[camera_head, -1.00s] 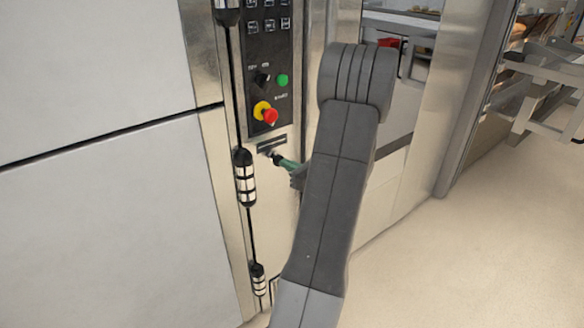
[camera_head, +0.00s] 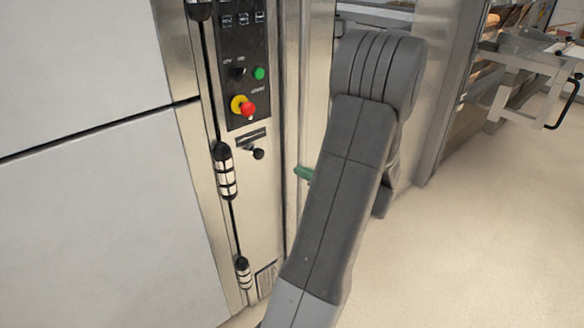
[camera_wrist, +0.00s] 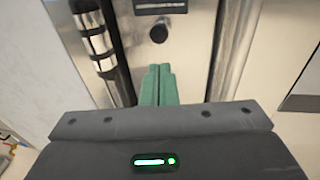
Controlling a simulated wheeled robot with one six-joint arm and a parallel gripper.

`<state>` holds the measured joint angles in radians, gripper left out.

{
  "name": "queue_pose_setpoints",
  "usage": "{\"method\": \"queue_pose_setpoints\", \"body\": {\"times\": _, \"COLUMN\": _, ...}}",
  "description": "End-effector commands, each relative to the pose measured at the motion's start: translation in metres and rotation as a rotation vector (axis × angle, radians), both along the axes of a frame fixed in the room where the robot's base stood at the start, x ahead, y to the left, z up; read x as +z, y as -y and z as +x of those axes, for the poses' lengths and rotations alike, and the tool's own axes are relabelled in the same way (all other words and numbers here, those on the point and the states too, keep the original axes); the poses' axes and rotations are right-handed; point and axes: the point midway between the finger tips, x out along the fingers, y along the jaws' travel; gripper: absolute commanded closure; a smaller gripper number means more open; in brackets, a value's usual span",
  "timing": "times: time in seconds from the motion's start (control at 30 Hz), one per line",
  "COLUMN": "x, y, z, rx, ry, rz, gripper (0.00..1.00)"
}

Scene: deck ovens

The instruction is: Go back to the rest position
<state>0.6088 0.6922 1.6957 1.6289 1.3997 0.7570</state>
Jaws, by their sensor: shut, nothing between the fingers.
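My gripper (camera_wrist: 158,84) has green fingers, shut together and empty in the wrist view. In the head view its green tip (camera_head: 303,173) shows just left of my grey arm, which hides the rest of the gripper. It stands apart from the oven front. The black knob (camera_head: 258,154) below a dark slot on the steel panel is clear to its left, and it also shows ahead of the fingers in the wrist view (camera_wrist: 159,33).
The oven's control panel (camera_head: 243,70) carries a red and yellow emergency button (camera_head: 245,107) and a green button (camera_head: 260,73). Black and steel hinges (camera_head: 225,172) line the large pale door (camera_head: 95,225). A metal rack (camera_head: 535,85) stands at the right. The floor (camera_head: 470,240) at right is clear.

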Motion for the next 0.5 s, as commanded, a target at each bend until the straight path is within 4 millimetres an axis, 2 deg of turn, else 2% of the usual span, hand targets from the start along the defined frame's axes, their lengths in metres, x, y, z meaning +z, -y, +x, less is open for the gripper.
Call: {"method": "queue_pose_setpoints", "body": {"times": 0.5, "x": 0.0004, "y": 0.0029, "z": -0.0033, "rx": 0.001, "ry": 0.000, "rz": 0.000, "gripper": 1.00}}
